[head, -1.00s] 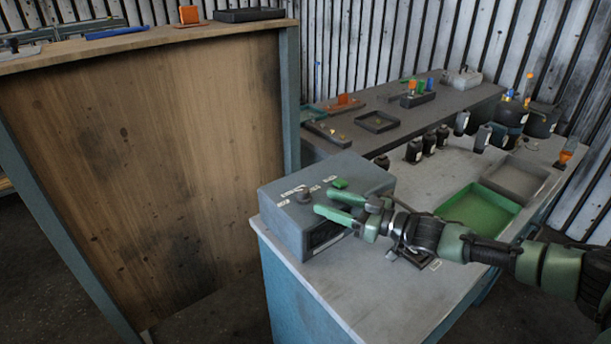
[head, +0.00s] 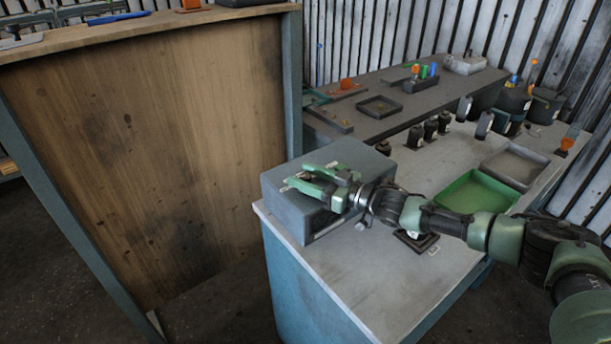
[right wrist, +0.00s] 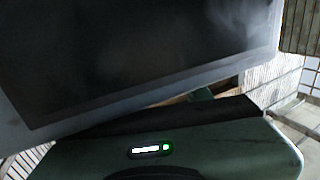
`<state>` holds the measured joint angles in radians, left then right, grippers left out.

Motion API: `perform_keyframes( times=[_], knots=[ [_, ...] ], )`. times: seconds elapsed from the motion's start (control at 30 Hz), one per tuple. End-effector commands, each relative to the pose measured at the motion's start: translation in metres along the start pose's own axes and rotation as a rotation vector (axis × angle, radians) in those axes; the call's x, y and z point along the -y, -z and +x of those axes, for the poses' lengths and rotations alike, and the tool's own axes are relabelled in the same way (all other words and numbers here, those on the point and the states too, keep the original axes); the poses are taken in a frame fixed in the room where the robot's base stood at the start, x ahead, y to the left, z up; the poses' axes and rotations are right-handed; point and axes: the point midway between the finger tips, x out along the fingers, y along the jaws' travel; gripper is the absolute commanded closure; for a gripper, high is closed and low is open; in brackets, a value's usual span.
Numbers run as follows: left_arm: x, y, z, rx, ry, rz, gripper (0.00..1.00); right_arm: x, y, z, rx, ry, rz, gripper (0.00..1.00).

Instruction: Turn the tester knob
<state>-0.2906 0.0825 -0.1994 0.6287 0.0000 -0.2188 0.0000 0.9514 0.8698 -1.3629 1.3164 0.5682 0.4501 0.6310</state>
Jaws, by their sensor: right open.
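The tester (head: 287,210) is a grey box on the left end of the near workbench in the head view. My right gripper (head: 298,180) is over its top face, with its green fingers apart and pointing left. The knob cannot be made out now; the fingers and hand cover that part of the top. I cannot tell whether the fingers touch the knob or the box. The right wrist view shows a large dark panel with a grey border close up, above my gripper's lit housing. My left gripper is not in view.
The grey workbench (head: 385,265) holds a green tray (head: 478,192), a grey tray (head: 515,167) and several dark bottles behind the arm. A tall wooden panel (head: 150,150) stands just left of the tester. Bare benchtop lies in front of the arm.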

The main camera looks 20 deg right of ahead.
Motion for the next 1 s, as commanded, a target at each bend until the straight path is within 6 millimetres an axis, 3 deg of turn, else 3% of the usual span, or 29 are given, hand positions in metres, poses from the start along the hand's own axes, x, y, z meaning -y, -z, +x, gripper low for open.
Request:
perform_keyframes(
  times=[0.03, 0.17, 0.2, 0.67, 1.0],
  knots=[
    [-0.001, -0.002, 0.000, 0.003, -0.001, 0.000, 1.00, 0.000, 0.000, 0.000, 0.000, 0.000, 0.000, 0.59],
    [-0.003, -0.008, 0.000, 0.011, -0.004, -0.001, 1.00, 0.000, 0.000, 0.000, 0.000, 0.000, 0.000, 0.95],
    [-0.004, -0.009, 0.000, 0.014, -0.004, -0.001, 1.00, 0.000, 0.000, 0.000, 0.000, 0.000, 0.000, 1.00],
    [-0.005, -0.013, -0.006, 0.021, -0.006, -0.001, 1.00, 0.001, -0.001, -0.001, 0.002, -0.060, 0.006, 1.00],
    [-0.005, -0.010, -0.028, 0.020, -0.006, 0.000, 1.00, 0.003, 0.001, -0.001, 0.002, -0.237, 0.015, 1.00]
  ],
)
